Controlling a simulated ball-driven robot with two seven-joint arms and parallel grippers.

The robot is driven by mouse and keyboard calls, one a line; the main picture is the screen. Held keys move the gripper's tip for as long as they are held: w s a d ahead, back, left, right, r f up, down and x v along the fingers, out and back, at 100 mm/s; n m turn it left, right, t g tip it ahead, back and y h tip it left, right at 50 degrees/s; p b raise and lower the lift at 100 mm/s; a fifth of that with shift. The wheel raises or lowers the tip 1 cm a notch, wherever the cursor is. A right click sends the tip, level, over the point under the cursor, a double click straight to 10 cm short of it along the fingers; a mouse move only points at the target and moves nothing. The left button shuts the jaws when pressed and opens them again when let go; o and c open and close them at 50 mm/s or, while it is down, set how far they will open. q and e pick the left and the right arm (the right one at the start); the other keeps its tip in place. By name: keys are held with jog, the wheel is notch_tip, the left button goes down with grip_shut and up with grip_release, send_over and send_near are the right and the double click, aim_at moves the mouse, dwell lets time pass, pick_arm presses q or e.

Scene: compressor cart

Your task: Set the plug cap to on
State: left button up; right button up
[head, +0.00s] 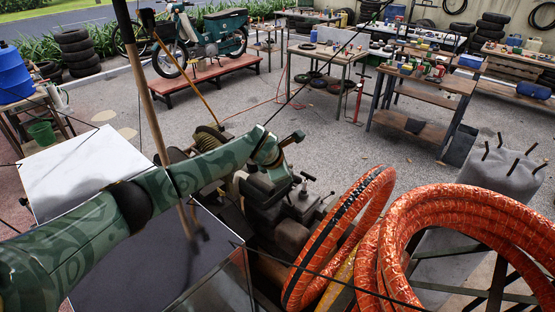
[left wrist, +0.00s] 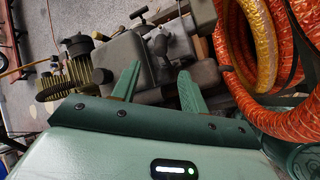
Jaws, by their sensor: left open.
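The compressor's engine (head: 292,205) stands on the cart in the middle of the head view, dark grey with small levers on top. It also shows in the left wrist view (left wrist: 125,60) with a dark lever (left wrist: 140,14) and a knob (left wrist: 160,46). I cannot tell which small part is the plug cap. My left gripper (head: 280,165) is at the end of the green patterned arm, over the engine's near-left side. In the left wrist view its two green fingers (left wrist: 160,82) are apart, with nothing held between them. My right gripper is not in view.
Thick orange hose coils (head: 450,215) stand close to the right of the engine. A dark flat-topped box (head: 135,255) and a white panel (head: 80,170) lie to the left. A yellow-green pump part (left wrist: 78,72) is left of the fingers. Workbenches (head: 425,75) stand behind open grey floor.

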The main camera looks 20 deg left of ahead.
pick_arm(q)
jog(key=v, duration=0.6)
jog(key=shift+b, duration=0.3)
jog(key=shift+s, duration=0.15)
